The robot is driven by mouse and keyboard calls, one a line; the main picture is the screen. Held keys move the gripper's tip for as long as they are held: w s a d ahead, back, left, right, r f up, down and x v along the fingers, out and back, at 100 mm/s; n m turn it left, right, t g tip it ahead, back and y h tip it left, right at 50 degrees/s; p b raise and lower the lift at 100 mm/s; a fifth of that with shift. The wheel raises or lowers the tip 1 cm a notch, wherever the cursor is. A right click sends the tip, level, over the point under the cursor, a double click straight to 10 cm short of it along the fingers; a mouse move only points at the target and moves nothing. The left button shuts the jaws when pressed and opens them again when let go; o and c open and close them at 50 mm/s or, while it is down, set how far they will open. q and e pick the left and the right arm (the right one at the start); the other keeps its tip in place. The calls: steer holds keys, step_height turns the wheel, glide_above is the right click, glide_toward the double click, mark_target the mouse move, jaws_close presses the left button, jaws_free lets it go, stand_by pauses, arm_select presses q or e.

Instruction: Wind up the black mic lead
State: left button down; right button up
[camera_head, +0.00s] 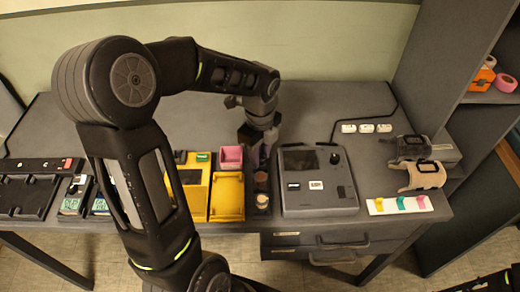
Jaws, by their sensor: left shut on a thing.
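A thin black lead (390,90) runs along the back right of the desk, near the white sockets; I cannot tell whether it is the mic lead. Another dark lead (18,125) lies at the far left edge. My left gripper (257,156) points down over the middle of the desk, between the pink box and the grey device. It is shut on a small dark thing, mostly hidden by the fingers. My right gripper is not in view; a dark part of my right arm shows at the lower right corner.
A grey device (318,198) with a screen stands right of the gripper. A pink box (231,157), yellow trays (228,197) and small round pots (262,201) are close by. Grey and beige holders (424,177) stand at right. The desk's back middle is clear.

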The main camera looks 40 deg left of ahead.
arm_select(q)
steer(key=m+p, duration=0.3)
steer(key=m, duration=0.3)
steer(key=shift+r, duration=0.15)
steer(key=m+p, duration=0.2)
steer(key=shift+m, duration=0.9)
steer(key=c, duration=0.8)
jaws_free()
steer(key=shift+o, duration=0.2)
steer(key=shift+f, duration=0.2)
